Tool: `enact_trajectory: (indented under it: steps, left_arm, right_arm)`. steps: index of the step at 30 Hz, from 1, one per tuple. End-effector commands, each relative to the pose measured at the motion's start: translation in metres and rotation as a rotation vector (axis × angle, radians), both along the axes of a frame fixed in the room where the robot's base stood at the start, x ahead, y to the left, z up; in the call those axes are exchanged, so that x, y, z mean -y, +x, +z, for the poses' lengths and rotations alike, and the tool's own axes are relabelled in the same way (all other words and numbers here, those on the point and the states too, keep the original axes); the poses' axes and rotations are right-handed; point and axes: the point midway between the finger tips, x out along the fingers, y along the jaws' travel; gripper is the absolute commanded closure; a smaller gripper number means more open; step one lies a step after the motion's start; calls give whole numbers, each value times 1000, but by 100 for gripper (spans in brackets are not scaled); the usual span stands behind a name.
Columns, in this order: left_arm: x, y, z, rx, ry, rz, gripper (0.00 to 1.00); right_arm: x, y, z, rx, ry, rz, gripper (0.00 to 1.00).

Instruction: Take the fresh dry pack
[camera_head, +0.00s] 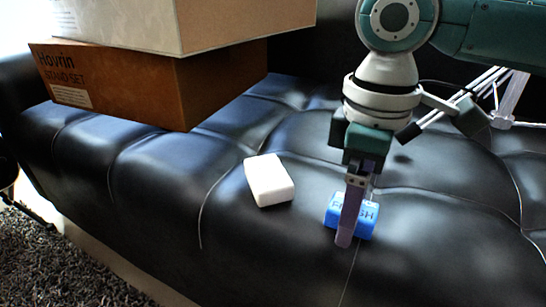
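A small blue pack (368,217) with dark lettering that reads like "FRESH" lies on the black tufted leather seat (300,230), right of the middle. My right gripper (352,225) points down at it from above. One long greyish-purple finger passes in front of the pack and covers part of its lettering. The other finger is mostly hidden behind, so I cannot tell whether they grip the pack or stand open around it. My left gripper is not in view.
A plain white block (269,180) lies on the seat left of the blue pack, with a gap between them. A brown box (160,85) with a pale box (180,22) on top stands at the back left. The seat's front edge drops to a dark shaggy rug (60,262).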

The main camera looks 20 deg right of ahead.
Motion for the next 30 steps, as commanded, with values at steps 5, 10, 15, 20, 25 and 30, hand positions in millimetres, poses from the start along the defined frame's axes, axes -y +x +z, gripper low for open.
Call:
enact_trajectory:
  steps: [5, 10, 15, 20, 25, 30]
  left_arm:
    - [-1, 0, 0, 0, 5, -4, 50]
    - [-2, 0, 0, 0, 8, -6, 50]
    - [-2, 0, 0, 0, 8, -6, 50]
    - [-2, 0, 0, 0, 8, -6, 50]
    - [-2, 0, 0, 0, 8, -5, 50]
    - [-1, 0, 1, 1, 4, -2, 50]
  right_arm:
    - [0, 0, 0, 0, 0, 0, 32]
    - [0, 0, 0, 0, 0, 0, 52]
    - [0, 0, 0, 0, 0, 0, 71]
    - [0, 0, 0, 0, 0, 0, 89]
    - [0, 0, 0, 0, 0, 0, 100]
    - [0, 0, 1, 0, 0, 0, 100]
